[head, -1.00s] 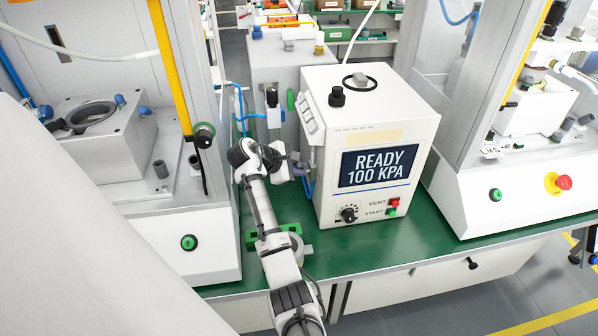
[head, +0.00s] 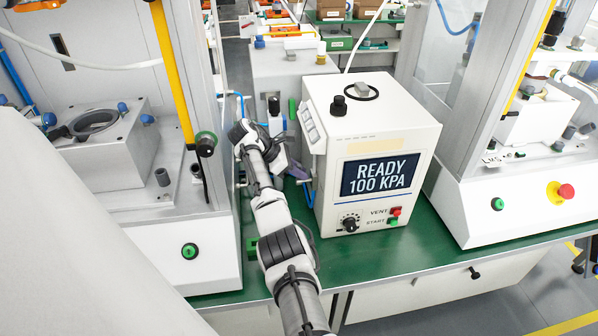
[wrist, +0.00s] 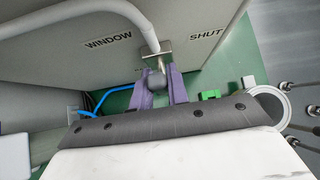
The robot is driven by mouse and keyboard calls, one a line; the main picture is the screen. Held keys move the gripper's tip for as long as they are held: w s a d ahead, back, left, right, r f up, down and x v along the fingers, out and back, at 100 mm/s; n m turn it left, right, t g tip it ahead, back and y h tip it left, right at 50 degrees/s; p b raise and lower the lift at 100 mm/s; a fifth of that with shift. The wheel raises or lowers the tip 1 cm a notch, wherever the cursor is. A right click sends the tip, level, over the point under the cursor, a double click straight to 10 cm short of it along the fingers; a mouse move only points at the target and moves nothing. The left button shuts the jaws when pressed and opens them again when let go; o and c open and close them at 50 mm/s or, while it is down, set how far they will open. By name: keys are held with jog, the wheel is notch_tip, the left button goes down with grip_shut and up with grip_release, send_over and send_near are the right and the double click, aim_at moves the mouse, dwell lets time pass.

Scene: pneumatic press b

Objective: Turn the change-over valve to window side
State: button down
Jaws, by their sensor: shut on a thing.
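The change-over valve (wrist: 154,58) shows in the wrist view on the side of a white box, below and between the printed words WINDOW on the left and SHUT on the right. Its handle ends in a dark grey rounded knob (wrist: 156,81). My gripper (wrist: 157,87) has its purple fingers on either side of this knob and is shut on it. The knob sits below the gap between the two labels. In the head view my gripper (head: 299,172) is at the left side of the white control box (head: 376,215), largely hidden by my wrist.
The control box display (head: 382,175) reads READY 100 KPA. A press housing (head: 180,245) stands close on my arm's left, another (head: 500,195) at the right. A white hose (wrist: 139,20) and blue tubing (wrist: 108,97) run near the valve. A green block (wrist: 210,95) lies right of the fingers.

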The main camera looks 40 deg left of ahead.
jog(key=shift+f, duration=0.1)
dwell(0.3)
jog(key=c, duration=1.4)
grip_release()
jog(key=shift+o, duration=0.2)
